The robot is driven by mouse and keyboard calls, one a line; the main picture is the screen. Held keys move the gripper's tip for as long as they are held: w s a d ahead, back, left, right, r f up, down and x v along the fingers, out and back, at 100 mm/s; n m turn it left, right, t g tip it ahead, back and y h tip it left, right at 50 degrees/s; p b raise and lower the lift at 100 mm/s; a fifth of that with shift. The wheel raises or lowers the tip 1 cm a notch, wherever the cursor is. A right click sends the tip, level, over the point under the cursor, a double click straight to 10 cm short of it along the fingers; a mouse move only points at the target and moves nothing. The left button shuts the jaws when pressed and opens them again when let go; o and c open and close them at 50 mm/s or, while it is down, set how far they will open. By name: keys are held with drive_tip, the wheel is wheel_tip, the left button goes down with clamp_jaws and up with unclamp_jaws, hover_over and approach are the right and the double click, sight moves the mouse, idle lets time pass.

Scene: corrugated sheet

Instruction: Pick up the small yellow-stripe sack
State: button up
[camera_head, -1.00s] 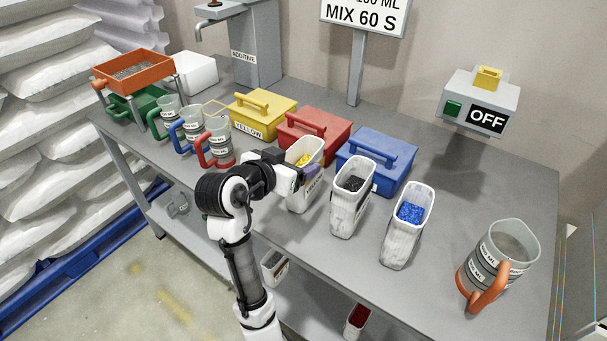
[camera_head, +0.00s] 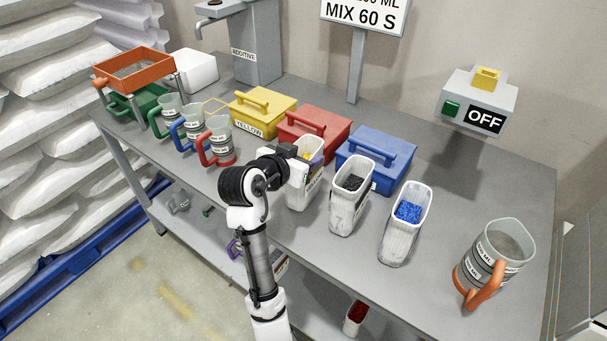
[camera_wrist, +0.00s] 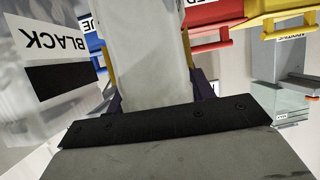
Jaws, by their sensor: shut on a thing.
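The small yellow-stripe sack (camera_head: 304,195) is pale and upright, its open top showing yellow granules. It stands at the left of a row of three sacks, in front of the red box. My gripper (camera_head: 313,165) is at its upper part and shut on it. In the wrist view the pale sack (camera_wrist: 152,45) fills the space between the dark purple fingers (camera_wrist: 156,92), with yellow along its edges. My wrist hides part of the sack in the head view. I cannot tell whether its base touches the table.
The black-granule sack (camera_head: 348,205) stands close on the right, with the blue-granule sack (camera_head: 400,235) beyond. The yellow box (camera_head: 262,115), red box (camera_head: 315,130) and blue box (camera_head: 377,160) stand behind. Jugs with coloured handles (camera_head: 220,148) are left. The table's front right has a jug (camera_head: 493,258).

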drive_tip(key=shift+r, duration=0.1)
drive_tip(key=c, duration=0.4)
